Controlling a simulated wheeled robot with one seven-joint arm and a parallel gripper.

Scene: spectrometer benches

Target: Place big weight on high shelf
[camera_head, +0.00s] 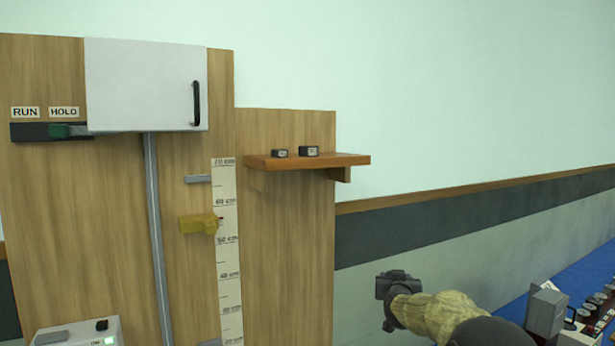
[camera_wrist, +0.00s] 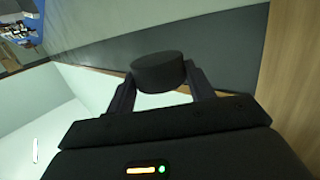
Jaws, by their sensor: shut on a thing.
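My gripper (camera_wrist: 160,88) is shut on a dark, round weight (camera_wrist: 158,71) in the wrist view, with one finger on each side of it. In the head view my gripper (camera_head: 384,300) is at the lower right, below and to the right of the shelf; the weight is hard to make out there. The high wooden shelf (camera_head: 350,160) is fixed to the wooden panel at the middle.
A white cabinet (camera_head: 145,85) with a black handle hangs at the upper left. A ruler strip (camera_head: 227,260) and a yellow pointer (camera_head: 198,223) are left of the shelf. A blue bench (camera_head: 515,310) with several objects lies at lower right. Space between gripper and shelf looks clear.

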